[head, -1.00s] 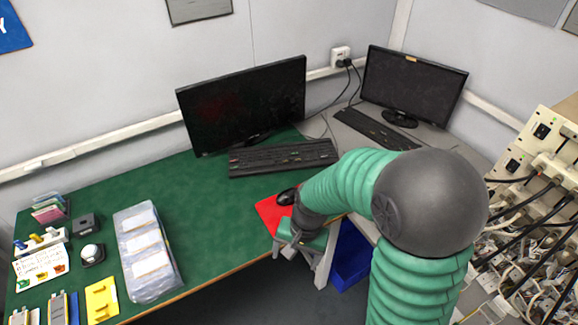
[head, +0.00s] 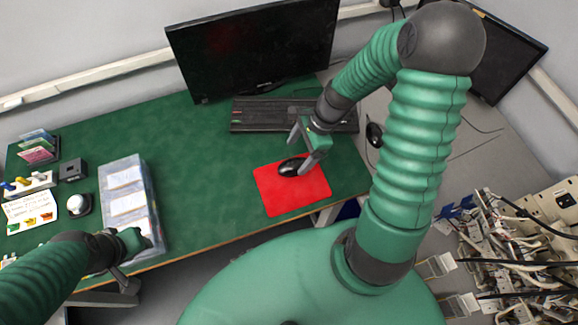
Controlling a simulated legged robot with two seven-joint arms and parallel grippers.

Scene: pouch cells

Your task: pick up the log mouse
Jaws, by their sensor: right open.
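A black mouse (head: 290,168) lies on a red mat (head: 300,200) near the front edge of the green desk. My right gripper (head: 299,156) is open with its fingers pointing down, right at the mouse's far right side. One finger is at the mouse's right end and the other is behind it. Nothing shows between the fingers; whether they touch the mouse is unclear. My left gripper (head: 132,243) is at the lower left by the clear plastic-wrapped pack; its finger opening is not clear.
A black keyboard (head: 262,115) and monitor (head: 250,50) stand behind the mat. A second black mouse (head: 374,134) lies on the grey desk to the right, near my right arm. The plastic-wrapped pack (head: 126,200) is at left. Green desk (head: 205,165) between pack and mat is clear.

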